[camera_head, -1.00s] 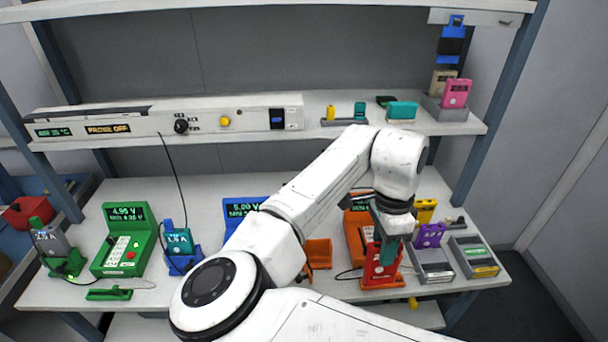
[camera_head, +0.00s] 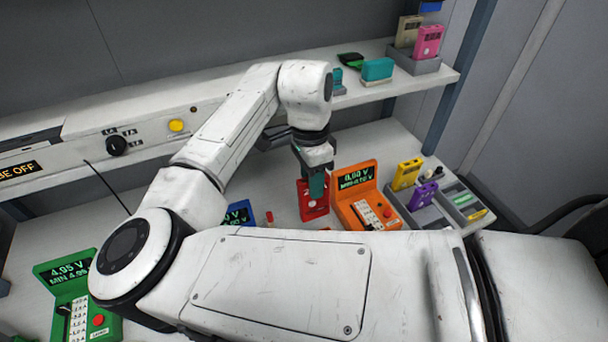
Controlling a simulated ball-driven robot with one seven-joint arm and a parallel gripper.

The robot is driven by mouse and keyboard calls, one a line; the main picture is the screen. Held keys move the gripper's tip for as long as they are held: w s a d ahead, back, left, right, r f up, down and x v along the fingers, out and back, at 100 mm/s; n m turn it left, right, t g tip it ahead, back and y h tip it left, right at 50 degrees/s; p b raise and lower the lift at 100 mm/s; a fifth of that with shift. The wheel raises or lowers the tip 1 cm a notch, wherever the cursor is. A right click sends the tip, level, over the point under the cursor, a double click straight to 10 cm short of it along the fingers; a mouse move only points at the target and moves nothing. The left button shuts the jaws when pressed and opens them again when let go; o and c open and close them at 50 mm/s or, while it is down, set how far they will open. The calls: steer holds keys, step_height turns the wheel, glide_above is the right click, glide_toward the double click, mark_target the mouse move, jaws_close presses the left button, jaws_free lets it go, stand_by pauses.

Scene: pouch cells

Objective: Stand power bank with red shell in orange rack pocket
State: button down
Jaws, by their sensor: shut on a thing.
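The red-shelled power bank (camera_head: 307,209) is upright just left of the orange tester. My gripper (camera_head: 316,184) is shut on it from above, and a teal finger covers part of its face. I cannot tell whether the bank's lower end touches the bench. I cannot make out the orange rack pocket now; my arm covers much of the bench in front. The orange tester (camera_head: 349,204) has a lit display reading 0.00 V.
To the right stand a yellow bank (camera_head: 407,173), a purple bank (camera_head: 423,194) and grey trays (camera_head: 466,200). The shelf above holds a teal block (camera_head: 377,70) and a pink bank (camera_head: 429,42). A green tester (camera_head: 75,285) and partly hidden blue tester (camera_head: 240,213) are at left.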

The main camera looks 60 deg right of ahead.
mark_target(313, 204)
steer(key=shift+w, duration=0.1)
steer(key=shift+s+a+f+b, duration=0.15)
steer(key=shift+f+b, duration=0.4)
steer(key=shift+f, duration=0.6)
steer(key=shift+s+a+f+b, duration=0.15)
steer(key=shift+f+b, duration=0.4)
steer(key=shift+f, duration=0.55)
steer(key=shift+s+f+b, duration=0.15)
steer(key=shift+f+b, duration=0.4)
steer(key=shift+f, duration=0.6)
steer(key=shift+s+a+f+b, duration=0.2)
steer(key=shift+f+b, duration=0.5)
steer(key=shift+f, duration=0.8)
steer(key=shift+s+a+f+b, duration=0.15)
steer(key=shift+f+b, duration=0.55)
steer(key=shift+f, duration=0.75)
steer(key=c, duration=0.8)
jaws_free()
steer(key=shift+d, duration=0.1)
steer(key=shift+r, duration=0.1)
steer(key=r, duration=0.7)
steer(key=w+d+r, duration=0.1)
steer(key=r, duration=0.2)
steer(key=shift+w+r+b, duration=0.1)
steer(key=shift+r+b, duration=0.2)
